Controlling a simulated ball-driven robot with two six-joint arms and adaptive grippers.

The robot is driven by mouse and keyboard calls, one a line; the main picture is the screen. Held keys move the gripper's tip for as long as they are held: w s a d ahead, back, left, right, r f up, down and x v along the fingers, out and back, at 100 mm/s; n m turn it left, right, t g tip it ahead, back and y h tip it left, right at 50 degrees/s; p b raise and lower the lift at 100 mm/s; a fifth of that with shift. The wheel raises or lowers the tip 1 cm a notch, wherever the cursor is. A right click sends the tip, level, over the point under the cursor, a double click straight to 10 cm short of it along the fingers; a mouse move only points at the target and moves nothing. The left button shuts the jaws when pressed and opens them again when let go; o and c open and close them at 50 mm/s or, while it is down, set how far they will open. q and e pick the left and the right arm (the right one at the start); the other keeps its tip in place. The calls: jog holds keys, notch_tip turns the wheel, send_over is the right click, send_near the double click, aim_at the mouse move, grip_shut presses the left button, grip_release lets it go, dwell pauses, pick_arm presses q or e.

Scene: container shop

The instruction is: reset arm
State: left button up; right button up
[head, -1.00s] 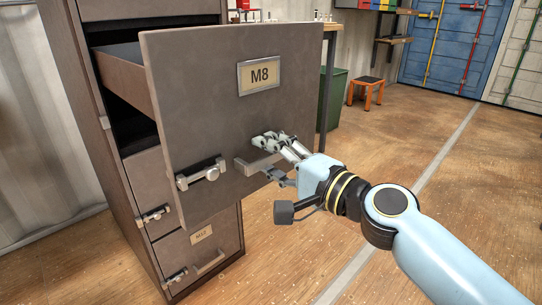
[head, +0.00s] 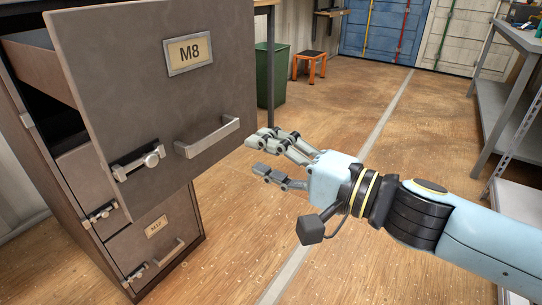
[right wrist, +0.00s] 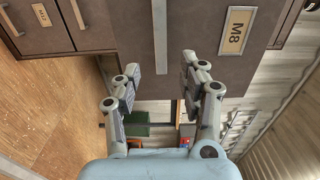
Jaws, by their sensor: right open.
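My right gripper (head: 268,158) is open and empty, a little to the right of the M8 drawer's handle (head: 208,138) and apart from it in the head view. In the right wrist view its two fingers (right wrist: 164,82) are spread, with the drawer front (right wrist: 185,60) beyond them and the handle (right wrist: 160,45) between and ahead of them. The M8 drawer (head: 140,85) is pulled out of the brown cabinet. My left gripper is not in view.
Lower cabinet drawers (head: 155,235) are closed. A green bin (head: 271,75) and an orange stool (head: 310,66) stand behind. A grey metal shelf (head: 500,110) stands at the right. The wooden floor (head: 340,110) between is clear.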

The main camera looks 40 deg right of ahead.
jog(key=shift+s+d, duration=0.1)
jog(key=shift+s, duration=0.15)
dwell(0.5)
jog(key=s+d+f+n+g+h+p, duration=0.2)
jog(key=s+f+n+g+p, duration=0.15)
jog(key=f, duration=0.85)
jog(key=s+d+f+n+g+h+p, duration=0.25)
jog(key=s+f+g+p, duration=0.2)
jog(key=f, duration=0.85)
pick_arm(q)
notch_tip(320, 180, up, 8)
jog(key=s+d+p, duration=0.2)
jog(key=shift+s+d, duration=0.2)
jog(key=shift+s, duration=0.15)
pick_arm(e)
jog(key=s+f+n+g+h, duration=0.1)
jog(key=s+f, duration=0.4)
jog(key=s, duration=0.5)
jog(key=s+d+f+n+g, duration=0.1)
jog(key=s+f+n+g, duration=0.3)
jog(key=s, duration=0.7)
jog(key=s+d+f+n+g+h, duration=0.1)
jog(key=s+f+n+g, duration=0.2)
jog(key=s+f, duration=0.4)
jog(key=s, duration=0.4)
jog(key=shift+f+g+h, duration=0.3)
jog(key=shift+f+h, duration=0.05)
